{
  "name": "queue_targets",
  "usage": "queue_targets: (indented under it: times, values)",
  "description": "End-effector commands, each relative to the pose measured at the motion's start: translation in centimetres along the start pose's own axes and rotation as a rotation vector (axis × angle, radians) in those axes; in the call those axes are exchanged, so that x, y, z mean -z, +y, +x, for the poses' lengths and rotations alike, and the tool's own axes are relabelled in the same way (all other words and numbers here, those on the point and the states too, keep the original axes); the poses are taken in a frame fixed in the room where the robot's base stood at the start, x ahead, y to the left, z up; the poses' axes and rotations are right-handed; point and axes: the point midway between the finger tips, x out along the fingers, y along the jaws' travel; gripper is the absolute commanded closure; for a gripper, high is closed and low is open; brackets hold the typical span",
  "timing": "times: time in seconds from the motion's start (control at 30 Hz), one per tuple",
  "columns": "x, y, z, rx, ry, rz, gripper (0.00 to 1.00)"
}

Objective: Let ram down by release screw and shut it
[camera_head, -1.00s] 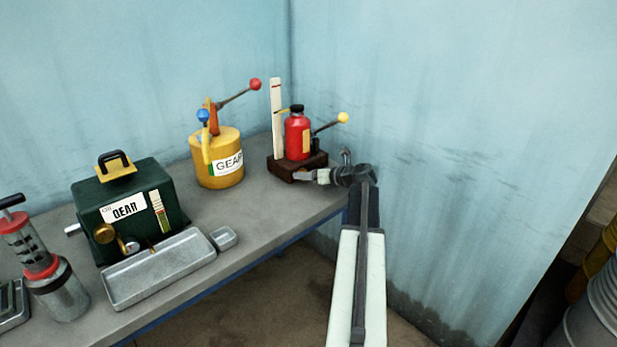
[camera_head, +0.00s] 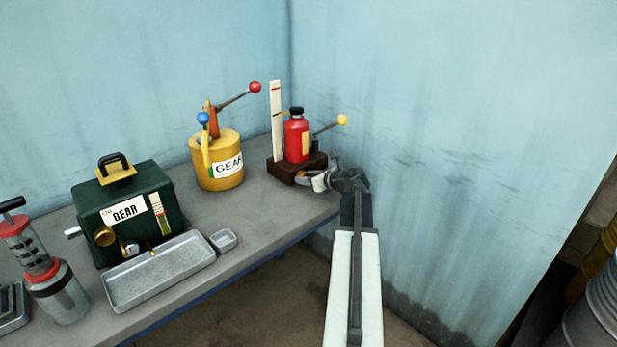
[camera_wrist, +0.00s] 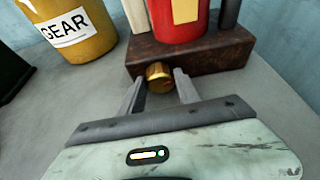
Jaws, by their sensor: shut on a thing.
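The red bottle jack (camera_head: 297,140) stands upright on a dark brown block (camera_head: 286,172) at the bench's back right corner. It has a black top and a pump lever with a yellow ball (camera_head: 342,120), tilted up to the right. A white upright scale (camera_head: 277,120) with red marks stands at its left, with a small pointer near it. In the wrist view, the brass release screw (camera_wrist: 158,77) sticks out of the block's front. My gripper (camera_wrist: 160,84) has a finger on each side of it and is shut on it. In the head view, my gripper hides the screw.
A yellow GEAR can (camera_head: 217,172) with a red-balled lever stands left of the jack. A green GEAR box (camera_head: 130,220), a grey tray (camera_head: 160,272) and a small dish (camera_head: 224,240) are further left. Blue walls rise close behind and to the right.

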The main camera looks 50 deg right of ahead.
Motion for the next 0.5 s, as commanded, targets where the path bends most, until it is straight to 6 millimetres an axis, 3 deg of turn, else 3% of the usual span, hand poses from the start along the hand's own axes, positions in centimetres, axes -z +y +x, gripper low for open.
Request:
queue_targets:
  times: [0.5]
  values:
    - [0.37, 0.40, -0.04, 0.135, 0.006, -0.334, 1.00]
